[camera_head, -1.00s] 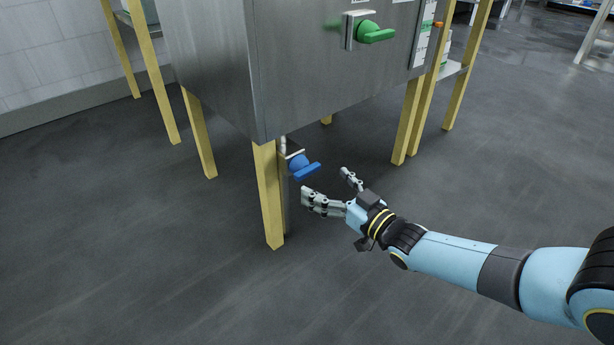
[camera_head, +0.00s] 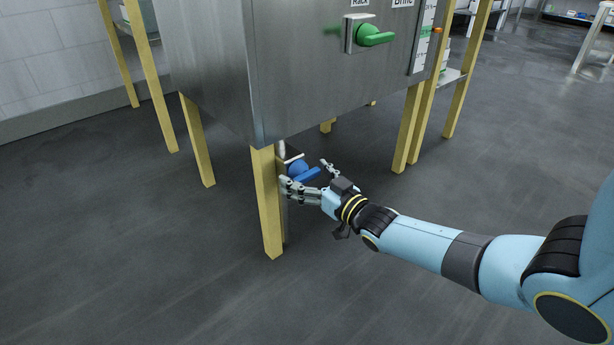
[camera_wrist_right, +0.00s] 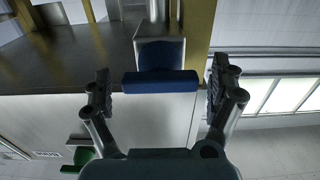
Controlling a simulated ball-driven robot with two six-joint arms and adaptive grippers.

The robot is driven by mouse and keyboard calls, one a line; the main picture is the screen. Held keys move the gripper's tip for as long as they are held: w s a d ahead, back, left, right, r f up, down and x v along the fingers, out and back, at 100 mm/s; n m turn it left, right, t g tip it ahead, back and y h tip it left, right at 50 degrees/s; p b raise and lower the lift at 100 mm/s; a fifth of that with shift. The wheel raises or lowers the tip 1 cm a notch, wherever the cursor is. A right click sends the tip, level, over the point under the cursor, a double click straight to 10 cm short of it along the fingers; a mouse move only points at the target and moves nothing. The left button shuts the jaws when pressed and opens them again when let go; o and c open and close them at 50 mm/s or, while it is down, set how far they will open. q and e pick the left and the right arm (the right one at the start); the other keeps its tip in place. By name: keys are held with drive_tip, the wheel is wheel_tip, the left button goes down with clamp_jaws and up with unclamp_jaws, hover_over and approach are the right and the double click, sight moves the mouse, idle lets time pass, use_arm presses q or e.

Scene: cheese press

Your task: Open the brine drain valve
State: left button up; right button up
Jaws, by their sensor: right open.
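The blue valve handle (camera_head: 301,170) sits on a metal pipe below the steel tank, beside the front yellow leg. My right gripper (camera_head: 306,174) is open around the handle's near side in the head view, with its fingers on either side. In the right wrist view the blue handle (camera_wrist_right: 160,82) lies ahead between the two open fingers of my right gripper (camera_wrist_right: 160,92), with gaps on both sides. Whether either finger touches it I cannot tell. My left gripper is not in view.
The steel tank (camera_head: 330,80) overhangs the valve. A yellow leg (camera_head: 267,205) stands just left of it. A green handle (camera_head: 372,38) is on the tank's front, also in the right wrist view (camera_wrist_right: 84,157). The grey floor in front is clear.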

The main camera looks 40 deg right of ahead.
drive_tip(key=c, duration=1.2)
